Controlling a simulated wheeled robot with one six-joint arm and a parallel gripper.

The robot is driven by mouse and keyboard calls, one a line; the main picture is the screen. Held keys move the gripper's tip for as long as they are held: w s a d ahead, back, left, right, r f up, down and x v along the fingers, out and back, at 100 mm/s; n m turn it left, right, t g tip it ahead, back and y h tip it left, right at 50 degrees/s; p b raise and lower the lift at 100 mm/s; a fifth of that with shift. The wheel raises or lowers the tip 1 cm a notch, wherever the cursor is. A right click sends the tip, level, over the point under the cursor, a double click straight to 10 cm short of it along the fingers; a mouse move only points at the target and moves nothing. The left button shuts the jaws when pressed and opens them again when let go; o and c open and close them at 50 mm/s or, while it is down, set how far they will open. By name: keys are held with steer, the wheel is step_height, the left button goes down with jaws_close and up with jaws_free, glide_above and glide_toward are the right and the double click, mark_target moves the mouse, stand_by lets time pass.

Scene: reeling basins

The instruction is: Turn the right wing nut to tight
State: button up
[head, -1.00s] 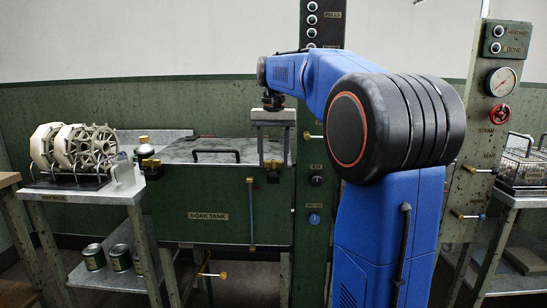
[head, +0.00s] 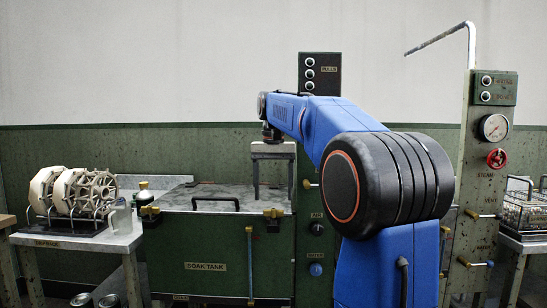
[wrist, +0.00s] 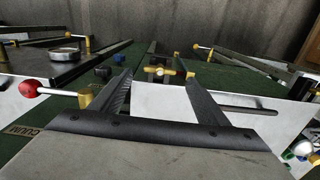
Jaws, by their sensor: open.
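The soak tank (head: 205,235) is a green box with a grey lid (head: 225,190) and a black handle. Its right wing nut (head: 274,212) is brass and sits at the lid's front right. The left wing nut (head: 150,212) is at the front left. My gripper (head: 273,195) is open and empty, pointing down above the right wing nut. In the wrist view a brass wing nut (wrist: 161,71) shows in the gap between my fingertips, its wings spread sideways. I cannot tell whether the fingers touch it.
A reel rack (head: 75,200) stands on a side table at left. A post with a gauge (head: 493,127) and red valve wheel (head: 497,158) stands at right, near a wire basket (head: 525,212). A red-knobbed lever (wrist: 30,88) shows in the wrist view.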

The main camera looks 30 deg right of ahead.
step_height(320, 180, up, 13)
steer(key=shift+f, duration=0.2)
stand_by(0.6)
steer(key=s+a+f+n+t, duration=0.1)
steer(key=s+a+f, duration=0.4)
steer(key=s+f, duration=0.5)
steer(key=s+a+f+n+t, duration=0.2)
steer(key=s+a+f, duration=0.3)
steer(key=s+f, duration=0.5)
steer(key=s+a+f+n+t, duration=0.1)
steer(key=s+a+f+n, duration=0.3)
steer(key=s+f, duration=0.6)
step_height(320, 180, down, 10)
steer(key=shift+a+r+t, duration=0.15)
steer(key=shift+a+t, duration=0.25)
steer(key=shift+a, duration=0.35)
